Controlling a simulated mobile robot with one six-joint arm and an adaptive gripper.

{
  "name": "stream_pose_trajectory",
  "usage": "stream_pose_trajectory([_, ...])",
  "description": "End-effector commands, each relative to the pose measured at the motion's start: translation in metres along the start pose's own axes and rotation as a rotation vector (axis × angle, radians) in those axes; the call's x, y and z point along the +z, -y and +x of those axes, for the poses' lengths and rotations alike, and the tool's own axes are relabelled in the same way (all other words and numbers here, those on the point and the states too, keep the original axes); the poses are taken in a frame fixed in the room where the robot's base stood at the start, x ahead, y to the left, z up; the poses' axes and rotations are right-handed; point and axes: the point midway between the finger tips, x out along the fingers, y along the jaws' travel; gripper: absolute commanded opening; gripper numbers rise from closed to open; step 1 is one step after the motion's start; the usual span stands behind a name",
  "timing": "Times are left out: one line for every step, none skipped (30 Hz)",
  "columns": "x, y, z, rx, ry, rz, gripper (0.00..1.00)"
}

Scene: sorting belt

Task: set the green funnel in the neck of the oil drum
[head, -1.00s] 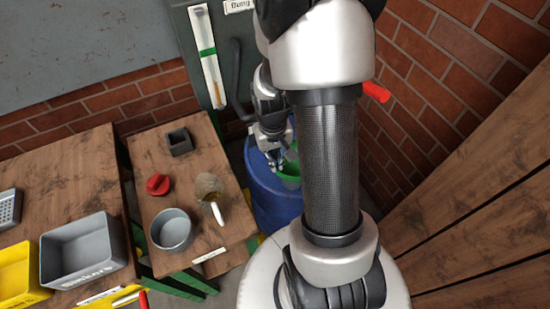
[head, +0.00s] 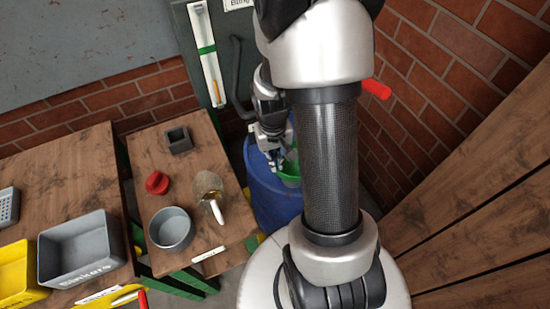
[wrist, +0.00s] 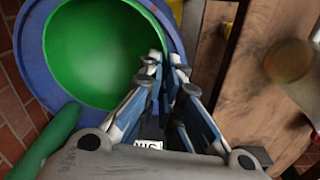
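The blue oil drum (head: 268,197) stands on the floor between the small wooden table and the brick wall, partly hidden by my arm. The green funnel (head: 289,176) is at the drum's top; in the wrist view its wide mouth (wrist: 95,50) lies over the blue drum top (wrist: 37,80). My gripper (wrist: 164,62) is at the funnel's rim, with its fingers close together, one inside the mouth and one outside. It appears shut on the rim. The spout and the drum's neck are hidden, so I cannot tell whether the spout is in the neck.
The small table (head: 200,155) left of the drum holds a red knob (head: 157,183), a grey square block (head: 178,140), a grey round bowl (head: 171,230) and a glass jar (head: 208,185). A grey bin (head: 80,250) stands farther left. Brick wall and wooden boards close off the right.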

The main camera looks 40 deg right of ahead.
Motion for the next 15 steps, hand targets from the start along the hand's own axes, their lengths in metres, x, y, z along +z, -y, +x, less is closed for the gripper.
stream_pose_trajectory([-0.0001, 0.0000, -0.0001, 0.000, 0.000, 0.000, 0.05])
stream_pose_trajectory([-0.0001, 0.0000, -0.0001, 0.000, 0.000, 0.000, 0.07])
stream_pose_trajectory([-0.0001, 0.0000, -0.0001, 0.000, 0.000, 0.000, 0.10])
stream_pose_trajectory([-0.0001, 0.0000, -0.0001, 0.000, 0.000, 0.000, 0.12])
stream_pose_trajectory([-0.0001, 0.0000, -0.0001, 0.000, 0.000, 0.000, 0.14])
stream_pose_trajectory([-0.0001, 0.0000, -0.0001, 0.000, 0.000, 0.000, 0.16])
stream_pose_trajectory([-0.0001, 0.0000, -0.0001, 0.000, 0.000, 0.000, 0.18])
stream_pose_trajectory([-0.0001, 0.0000, -0.0001, 0.000, 0.000, 0.000, 0.20])
stream_pose_trajectory([-0.0001, 0.0000, -0.0001, 0.000, 0.000, 0.000, 0.23])
stream_pose_trajectory([-0.0001, 0.0000, -0.0001, 0.000, 0.000, 0.000, 0.25])
stream_pose_trajectory([-0.0001, 0.0000, -0.0001, 0.000, 0.000, 0.000, 0.27])
stream_pose_trajectory([-0.0001, 0.0000, -0.0001, 0.000, 0.000, 0.000, 0.28])
stream_pose_trajectory([-0.0001, 0.0000, -0.0001, 0.000, 0.000, 0.000, 0.28])
stream_pose_trajectory([-0.0001, 0.0000, -0.0001, 0.000, 0.000, 0.000, 0.28])
stream_pose_trajectory([-0.0001, 0.0000, -0.0001, 0.000, 0.000, 0.000, 0.28])
